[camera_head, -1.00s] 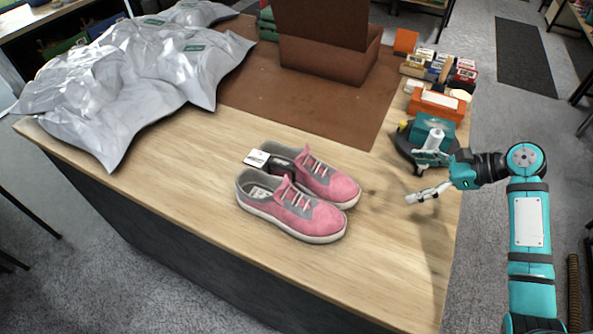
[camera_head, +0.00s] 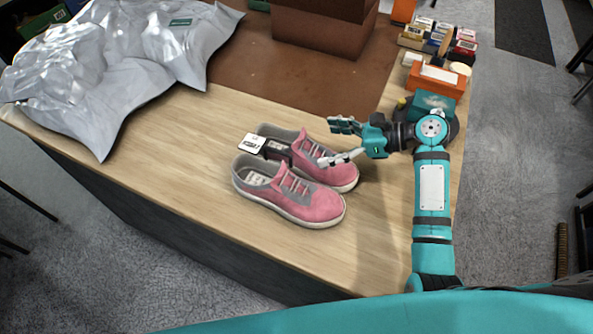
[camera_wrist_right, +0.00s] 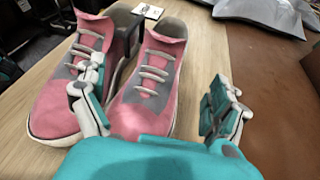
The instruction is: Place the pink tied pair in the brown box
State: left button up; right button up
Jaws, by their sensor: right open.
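The pink tied pair (camera_head: 292,200) of sneakers, with grey panels and white soles, stands side by side on the wooden table, toes to the right. A white tag on a dark band is at the heels. My right gripper (camera_head: 338,143) is open and empty at the toe of the far shoe, with one finger appearing over that shoe. In the right wrist view, the pair (camera_wrist_right: 150,85) shows toes toward me, and the open gripper's fingers (camera_wrist_right: 155,110) stand wide apart around the nearer toe. The brown box (camera_head: 325,32) stands at the back, its top cut off. My left gripper is not in view.
Silver-grey bags (camera_head: 120,60) cover the left of the table. A brown mat (camera_head: 270,75) lies before the box. The front left tabletop is clear.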

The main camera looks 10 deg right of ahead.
aim_at(308, 143)
jog(key=shift+w+a+p, duration=0.2)
jog(key=shift+a+p, duration=0.15)
jog(key=shift+a, duration=0.35)
jog(key=x, duration=0.3)
jog(key=shift+w+a+f+p, duration=0.15)
jog(key=shift+w+f+p, duration=0.05)
jog(key=shift+p, duration=0.2)
jog(key=shift+a+f, duration=0.1)
jog(key=shift+a, duration=0.1)
jog(key=shift+d, duration=0.1)
jog(key=c, duration=1.7)
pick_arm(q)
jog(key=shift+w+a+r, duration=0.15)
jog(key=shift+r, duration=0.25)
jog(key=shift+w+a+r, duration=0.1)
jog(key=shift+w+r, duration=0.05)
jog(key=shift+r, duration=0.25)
pick_arm(e)
jog(key=shift+w, duration=0.1)
jog(key=shift+c, duration=1)
